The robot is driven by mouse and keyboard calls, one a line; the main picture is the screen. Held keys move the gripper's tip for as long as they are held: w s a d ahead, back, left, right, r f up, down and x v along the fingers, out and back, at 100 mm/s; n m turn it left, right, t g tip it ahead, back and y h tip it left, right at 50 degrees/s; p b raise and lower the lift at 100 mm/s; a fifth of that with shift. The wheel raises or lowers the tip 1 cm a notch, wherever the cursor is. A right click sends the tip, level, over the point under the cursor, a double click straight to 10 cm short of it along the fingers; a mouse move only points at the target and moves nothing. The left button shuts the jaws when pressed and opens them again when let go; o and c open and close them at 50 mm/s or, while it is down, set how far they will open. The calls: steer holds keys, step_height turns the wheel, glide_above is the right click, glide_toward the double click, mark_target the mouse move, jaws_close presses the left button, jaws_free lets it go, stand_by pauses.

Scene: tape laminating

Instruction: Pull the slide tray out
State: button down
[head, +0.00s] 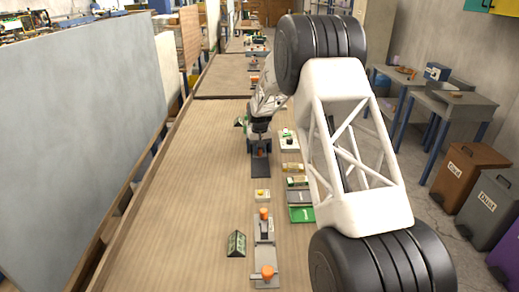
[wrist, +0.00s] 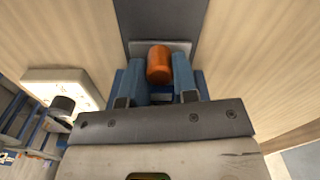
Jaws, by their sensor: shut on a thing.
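The knob stands on a light grey plate (wrist: 181,46), which appears to be part of the slide tray. A dark grey flat strip (wrist: 160,14) runs on beyond the plate; in the head view the strip (head: 261,171) extends toward the camera. The fingers and the gripper body hide much of the tray.
Green trays (head: 300,213) and a white button box (wrist: 62,92) are to the side. The table's left is clear.

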steer(key=shift+s, duration=6.8)
steer(key=c, duration=0.9)
jaws_free()
steer(key=shift+r, duration=0.1)
steer(key=shift+r, duration=3.8)
steer(key=shift+r, duration=0.1)
